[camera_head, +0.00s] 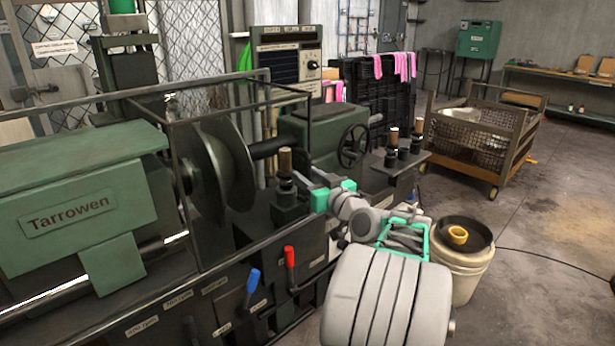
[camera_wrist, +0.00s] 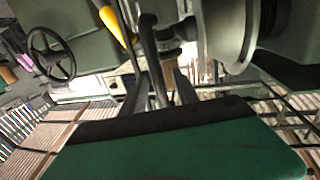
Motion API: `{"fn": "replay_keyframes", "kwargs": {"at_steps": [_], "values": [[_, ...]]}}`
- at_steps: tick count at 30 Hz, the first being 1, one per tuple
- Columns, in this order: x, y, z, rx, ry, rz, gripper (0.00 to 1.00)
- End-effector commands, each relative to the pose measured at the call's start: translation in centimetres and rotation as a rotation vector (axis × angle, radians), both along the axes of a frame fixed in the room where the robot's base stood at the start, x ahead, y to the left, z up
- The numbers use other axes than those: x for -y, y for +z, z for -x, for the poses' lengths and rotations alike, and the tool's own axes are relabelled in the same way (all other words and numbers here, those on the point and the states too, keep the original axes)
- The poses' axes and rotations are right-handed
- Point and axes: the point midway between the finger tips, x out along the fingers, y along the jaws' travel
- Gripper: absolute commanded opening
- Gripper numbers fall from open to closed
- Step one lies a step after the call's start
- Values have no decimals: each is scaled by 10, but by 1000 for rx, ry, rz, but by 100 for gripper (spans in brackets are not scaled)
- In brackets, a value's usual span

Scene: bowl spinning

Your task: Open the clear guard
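The clear guard (camera_head: 184,195) shows as a box of thin dark metal bars around the large grey disc (camera_head: 232,165) of the green lathe. Its panels are too clear to make out, and its front and top bars look in place. My gripper (camera_head: 308,187), with teal and grey parts, is just right of the guard's front right side, by a wooden-topped post (camera_head: 285,160). A gap or contact between them cannot be judged. In the wrist view, dark bars stand ahead of the green part at the bottom, with the disc (camera_wrist: 235,35) at upper right. Whether the fingers are apart is unclear.
A handwheel (camera_head: 353,146) is behind my gripper. Red (camera_head: 290,265) and blue (camera_head: 253,283) levers stand on the lathe front. A bucket (camera_head: 462,265) with a dark pan and yellow cup is right of my arm. A cart (camera_head: 480,140) stands behind; floor is open at right.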

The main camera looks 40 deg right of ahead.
Motion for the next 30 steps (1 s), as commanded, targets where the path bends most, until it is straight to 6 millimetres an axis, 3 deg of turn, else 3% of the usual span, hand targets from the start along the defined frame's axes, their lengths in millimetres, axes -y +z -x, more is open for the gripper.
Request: {"fn": "replay_keyframes", "kwargs": {"at_steps": [6,19,30], "values": [[0,0,-1,0,-1,0,36],[0,0,-1,-1,0,0,1],[0,0,-1,-1,0,0,0]]}}
